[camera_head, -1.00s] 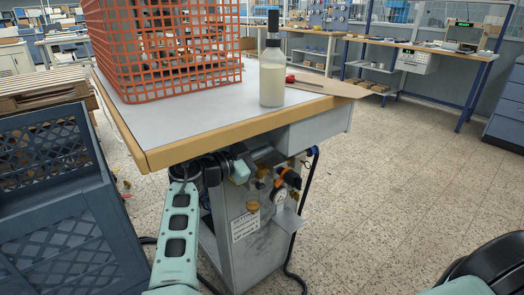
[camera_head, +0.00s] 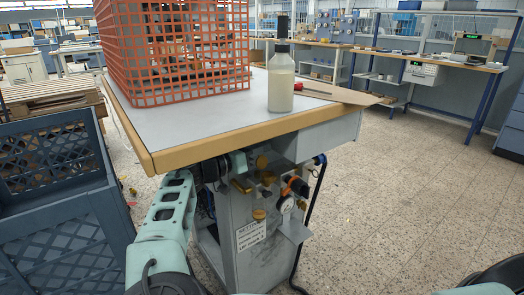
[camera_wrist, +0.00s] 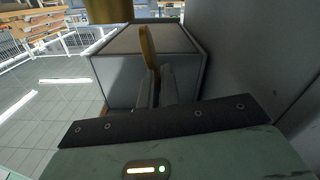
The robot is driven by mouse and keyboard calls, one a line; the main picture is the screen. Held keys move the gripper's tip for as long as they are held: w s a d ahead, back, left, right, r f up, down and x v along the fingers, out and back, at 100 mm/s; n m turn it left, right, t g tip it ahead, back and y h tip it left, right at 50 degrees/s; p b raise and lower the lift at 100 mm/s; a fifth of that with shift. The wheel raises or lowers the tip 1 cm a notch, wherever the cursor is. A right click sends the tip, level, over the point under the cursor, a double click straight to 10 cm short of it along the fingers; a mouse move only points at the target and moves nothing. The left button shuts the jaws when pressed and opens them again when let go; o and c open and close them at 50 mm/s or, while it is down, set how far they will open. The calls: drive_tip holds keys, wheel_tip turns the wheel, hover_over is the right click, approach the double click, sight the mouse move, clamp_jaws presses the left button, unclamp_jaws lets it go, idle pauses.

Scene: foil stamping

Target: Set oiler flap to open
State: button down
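The metal cabinet (camera_head: 250,250) under the table carries several brass-coloured knobs and a gauge. A flat yellow-brass piece (camera_head: 242,187) sticks out at its upper left; it looks like the oiler flap, but I cannot be sure. My gripper (camera_head: 238,163) is at the upper left of this cabinet, under the table edge, its fingertips not clear there. A thin yellow-brown plate (camera_wrist: 148,46) stands upright at the fingertips. I cannot tell whether they touch or grip it.
The table (camera_head: 180,127) above bears an orange wire basket (camera_head: 178,97) and a bottle (camera_head: 281,90). A dark blue crate (camera_head: 60,225) is at the left. A grey box (camera_wrist: 118,65) lies ahead in the wrist view. Open floor (camera_head: 390,210) is at the right.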

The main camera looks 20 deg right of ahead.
drive_tip(key=shift+w+f+n, duration=0.1)
drive_tip(key=shift+w+n, duration=0.05)
drive_tip(key=shift+n, duration=0.25)
drive_tip(key=c, duration=1.6)
unclamp_jaws()
drive_tip(key=v, duration=0.7)
drive_tip(key=shift+a, duration=0.25)
